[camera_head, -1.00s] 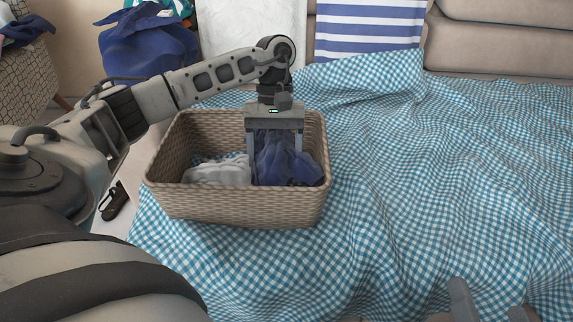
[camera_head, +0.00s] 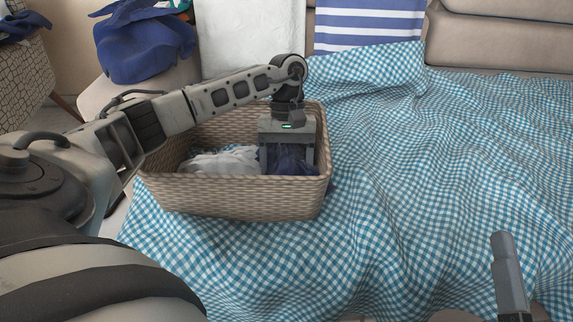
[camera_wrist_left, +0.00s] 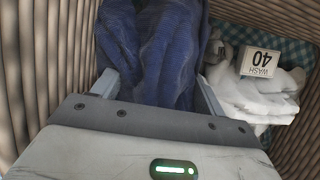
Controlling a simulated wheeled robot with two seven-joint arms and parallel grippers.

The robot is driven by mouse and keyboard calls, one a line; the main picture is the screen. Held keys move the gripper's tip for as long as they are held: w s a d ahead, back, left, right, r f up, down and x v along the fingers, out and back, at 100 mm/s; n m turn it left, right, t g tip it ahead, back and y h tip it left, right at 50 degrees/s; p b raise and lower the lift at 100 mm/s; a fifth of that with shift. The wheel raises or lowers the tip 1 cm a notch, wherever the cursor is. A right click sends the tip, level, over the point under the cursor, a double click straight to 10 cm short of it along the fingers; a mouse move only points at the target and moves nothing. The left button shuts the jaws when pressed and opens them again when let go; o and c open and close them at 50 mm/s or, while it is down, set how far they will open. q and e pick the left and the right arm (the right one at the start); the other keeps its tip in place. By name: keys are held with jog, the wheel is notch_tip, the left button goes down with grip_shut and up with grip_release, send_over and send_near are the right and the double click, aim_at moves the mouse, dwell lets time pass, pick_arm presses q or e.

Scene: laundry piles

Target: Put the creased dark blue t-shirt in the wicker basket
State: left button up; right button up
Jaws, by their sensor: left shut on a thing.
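The creased dark blue t-shirt (camera_head: 291,160) is inside the wicker basket (camera_head: 245,197), at its right end. It also shows in the left wrist view (camera_wrist_left: 150,50), bunched between the fingers. My left gripper (camera_head: 288,160) reaches down into the basket and is shut on the t-shirt; its fingertips are partly hidden by cloth. In the left wrist view my left gripper (camera_wrist_left: 158,85) has the basket's woven walls (camera_wrist_left: 45,50) on both sides. A finger of my right gripper (camera_head: 510,275) shows at the lower right; the rest is cut off.
White cloth (camera_head: 222,160) lies in the basket to the left of the t-shirt, with a wash label (camera_wrist_left: 259,63). Blue cloth (camera_head: 145,45) lies on a chair behind.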

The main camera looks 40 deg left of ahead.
pick_arm(q)
jog(key=shift+f, duration=0.35)
jog(key=shift+f+b, duration=0.1)
jog(key=shift+b, duration=0.3)
jog(key=o, duration=0.8)
jog(key=shift+c, duration=0.2)
pick_arm(e)
jog(key=shift+r+n+t+y, duration=0.4)
jog(key=shift+r+n, duration=0.4)
jog(key=shift+r, duration=0.1)
